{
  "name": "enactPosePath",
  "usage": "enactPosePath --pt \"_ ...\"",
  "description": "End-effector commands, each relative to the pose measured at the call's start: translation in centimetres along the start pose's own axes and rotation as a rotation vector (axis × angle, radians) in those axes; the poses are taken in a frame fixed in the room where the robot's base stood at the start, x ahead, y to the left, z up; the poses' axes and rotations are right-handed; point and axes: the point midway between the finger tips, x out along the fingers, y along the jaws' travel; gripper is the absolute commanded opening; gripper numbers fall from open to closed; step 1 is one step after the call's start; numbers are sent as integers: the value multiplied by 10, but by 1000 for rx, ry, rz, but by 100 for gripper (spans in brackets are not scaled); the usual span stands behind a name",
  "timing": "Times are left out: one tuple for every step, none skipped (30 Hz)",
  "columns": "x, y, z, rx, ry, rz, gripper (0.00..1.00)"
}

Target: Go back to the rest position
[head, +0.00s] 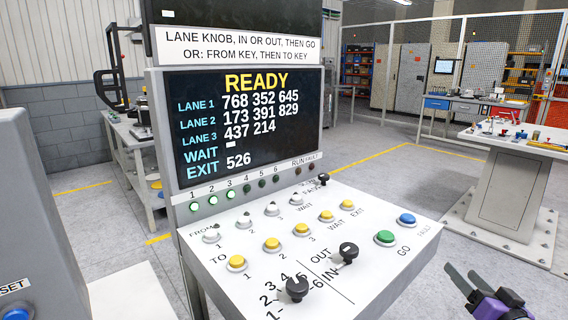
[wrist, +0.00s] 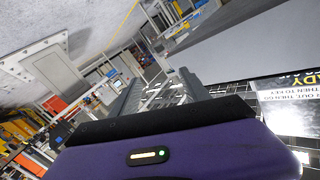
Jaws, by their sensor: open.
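My gripper (head: 461,272) is at the bottom right of the head view, in front of the console's right corner. Its two dark fingers are apart with nothing between them. Its purple body (wrist: 180,155) fills the lower part of the wrist view. The control console (head: 205,256) has a sloped white panel with white FROM keys, yellow TO keys, a green GO button (head: 385,238), a blue FAULT button (head: 407,219) and black knobs. My gripper appears apart from the panel. The screen (head: 250,165) above reads READY, with lane numbers, a dash at WAIT and 526 at EXIT.
A grey housing with a blue RESET button (head: 17,314) stands at the left. A white table (head: 520,143) with small parts stands at the right. A workbench (head: 470,104), cabinets and shelves are farther back. Grey floor lies open between console and white table.

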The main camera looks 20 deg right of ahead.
Motion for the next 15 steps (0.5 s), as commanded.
enactPosePath --pt "-13 -5 15 -14 0 32 54" --pt "-20 -8 22 -25 8 50 54" --pt "-30 -12 30 -39 18 71 54" --pt "-38 -16 35 -52 25 83 54" --pt "-47 -20 41 -65 32 93 54" --pt "-58 -27 47 -82 42 102 54" --pt "-67 -32 51 -97 49 108 54" --pt "-76 -38 56 -111 54 110 54" --pt "-89 -46 60 -130 64 110 54" --pt "-99 -53 64 -145 70 108 54" --pt "-108 -60 66 -160 75 104 54" --pt "-122 -69 71 -179 80 96 54" --pt "-132 -77 73 -193 84 88 54" --pt "-142 -84 75 -208 88 80 54" --pt "-156 -95 78 -225 92 64 54"
